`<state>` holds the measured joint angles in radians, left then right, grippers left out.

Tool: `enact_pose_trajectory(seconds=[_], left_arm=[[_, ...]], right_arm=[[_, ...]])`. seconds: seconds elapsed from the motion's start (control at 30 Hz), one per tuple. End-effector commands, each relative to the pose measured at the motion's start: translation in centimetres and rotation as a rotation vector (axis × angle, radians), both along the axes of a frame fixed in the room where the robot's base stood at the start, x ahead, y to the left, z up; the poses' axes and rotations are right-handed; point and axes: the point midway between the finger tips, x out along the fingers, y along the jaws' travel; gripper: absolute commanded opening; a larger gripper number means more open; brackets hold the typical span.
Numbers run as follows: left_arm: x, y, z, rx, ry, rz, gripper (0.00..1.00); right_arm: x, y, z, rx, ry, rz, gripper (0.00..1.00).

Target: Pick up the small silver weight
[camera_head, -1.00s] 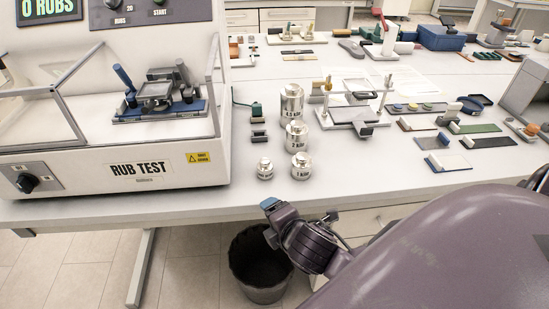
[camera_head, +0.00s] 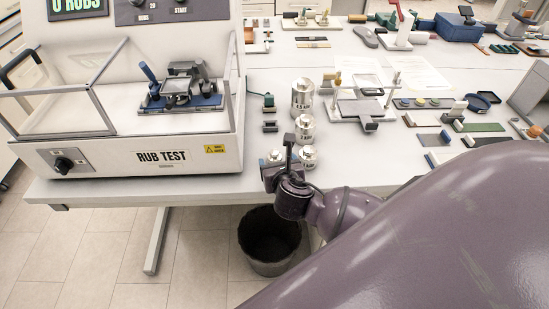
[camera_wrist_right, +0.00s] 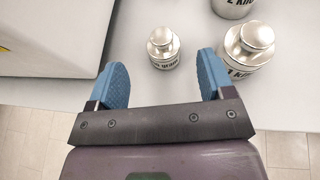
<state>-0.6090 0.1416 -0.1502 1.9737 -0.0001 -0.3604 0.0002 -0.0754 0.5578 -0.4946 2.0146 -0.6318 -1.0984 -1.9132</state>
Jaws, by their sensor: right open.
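The small silver weight (camera_wrist_right: 164,48) stands upright on the table near its front edge, with a round knob on top and a dark printed band. In the head view the weight (camera_head: 275,157) is partly hidden by my right gripper (camera_head: 278,166). In the right wrist view my right gripper (camera_wrist_right: 162,76) is open and empty, with its blue-padded fingers apart. The weight shows just beyond the fingertips, roughly centred between them. Whether the fingers are level with it I cannot tell. My left gripper is not in view.
A larger 1 kg weight (camera_wrist_right: 250,48) stands close to the right of the small one. More silver weights (camera_head: 303,97) stand behind it. The rub test machine (camera_head: 130,158) is close on the left. A bin (camera_head: 270,245) stands on the floor below the table edge.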

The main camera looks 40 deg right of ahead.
Motion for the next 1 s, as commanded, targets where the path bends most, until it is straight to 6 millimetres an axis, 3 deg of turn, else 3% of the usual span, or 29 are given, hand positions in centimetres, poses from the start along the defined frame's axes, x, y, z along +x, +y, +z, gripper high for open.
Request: enact_pose_trajectory(seconds=[0.27,0.6,0.9,1.0], left_arm=[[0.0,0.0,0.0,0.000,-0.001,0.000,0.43],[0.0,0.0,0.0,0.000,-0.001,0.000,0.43],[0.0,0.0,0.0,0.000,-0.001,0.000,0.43],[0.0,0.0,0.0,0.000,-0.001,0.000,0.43]], right_arm=[[1.6,-0.7,-0.7,0.003,0.000,-0.001,0.75],[4.9,-2.3,-2.4,0.003,-0.001,-0.001,0.75],[5.2,-2.5,-2.6,0.003,0.000,0.000,0.75],[5.2,-2.5,-2.6,0.004,0.001,0.000,0.63]])
